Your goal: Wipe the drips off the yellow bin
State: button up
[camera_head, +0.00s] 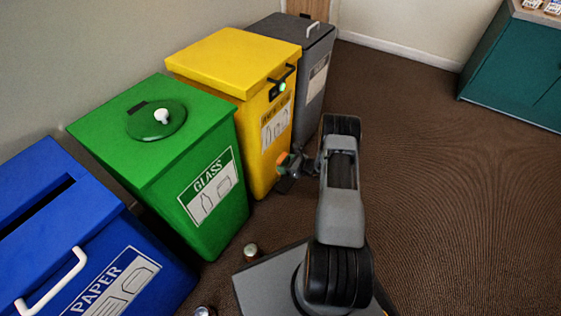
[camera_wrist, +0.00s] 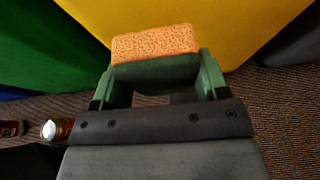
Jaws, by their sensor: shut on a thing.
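The yellow bin (camera_head: 231,62) stands against the wall between the green bin and the grey bin, its lid closed. Its front has a label with drawings and a small green light below a dark handle. I cannot make out any drips. My gripper (camera_head: 291,165) is low in front of the yellow bin. In the wrist view my gripper (camera_wrist: 157,82) is shut on a sponge (camera_wrist: 155,43) with an orange, pitted face and a dark green layer. The yellow bin's front (camera_wrist: 190,15) fills the view beyond the sponge. I cannot tell whether they touch.
The green glass bin (camera_head: 150,150) and blue paper bin (camera_head: 60,230) stand to the left, the grey bin (camera_head: 310,65) behind to the right. A can (camera_head: 251,251) and another (camera_head: 205,311) lie near my base. A teal cabinet (camera_head: 515,65) stands far right. The brown carpet between is clear.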

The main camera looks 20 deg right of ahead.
jog(key=shift+s+d, duration=0.15)
jog(key=shift+s, duration=0.1)
jog(key=shift+s+d, duration=0.4)
jog(key=shift+s, duration=0.25)
jog(key=shift+s+d, duration=0.4)
jog(key=shift+s, duration=0.2)
jog(key=shift+r, duration=0.1)
